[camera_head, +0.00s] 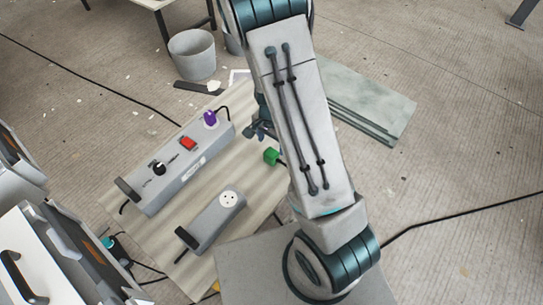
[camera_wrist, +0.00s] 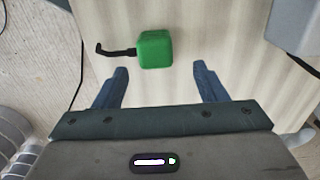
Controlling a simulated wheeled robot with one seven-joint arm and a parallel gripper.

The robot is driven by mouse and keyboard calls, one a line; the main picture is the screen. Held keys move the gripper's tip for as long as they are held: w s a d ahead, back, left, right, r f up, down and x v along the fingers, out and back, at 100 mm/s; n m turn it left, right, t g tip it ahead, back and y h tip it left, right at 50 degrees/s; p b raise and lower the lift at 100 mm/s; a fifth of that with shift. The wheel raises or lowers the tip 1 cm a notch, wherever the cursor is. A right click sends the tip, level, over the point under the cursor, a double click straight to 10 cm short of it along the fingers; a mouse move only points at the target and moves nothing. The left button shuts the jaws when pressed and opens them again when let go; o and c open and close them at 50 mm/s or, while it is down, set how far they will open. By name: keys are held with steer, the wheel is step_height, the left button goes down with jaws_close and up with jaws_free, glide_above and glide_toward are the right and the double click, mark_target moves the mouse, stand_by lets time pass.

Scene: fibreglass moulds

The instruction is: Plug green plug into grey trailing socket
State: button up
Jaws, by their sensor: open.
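The green plug (camera_head: 271,156) lies on the wooden board, with a short black cable at its side. In the wrist view the green plug (camera_wrist: 155,49) sits just beyond and between the two blue fingertips. My gripper (camera_wrist: 160,80) is open and empty, with a gap between its fingertips and the plug. In the head view my gripper (camera_head: 262,122) shows only partly beside my arm.
The wooden board (camera_head: 125,200) carries both. Grey cases (camera_head: 70,260) stand at lower left. Flat panels (camera_head: 365,105) lie at right.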

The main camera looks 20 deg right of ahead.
mark_target(271, 153)
steer(key=shift+s+a+f, duration=0.1)
steer(key=shift+s+f, duration=0.05)
steer(key=shift+f, duration=0.75)
steer(key=shift+s+a+f, duration=0.1)
steer(key=shift+s+f, duration=0.05)
steer(key=shift+f, duration=0.7)
steer(key=shift+s+f, duration=0.15)
steer(key=shift+f, duration=0.75)
steer(key=c, duration=1)
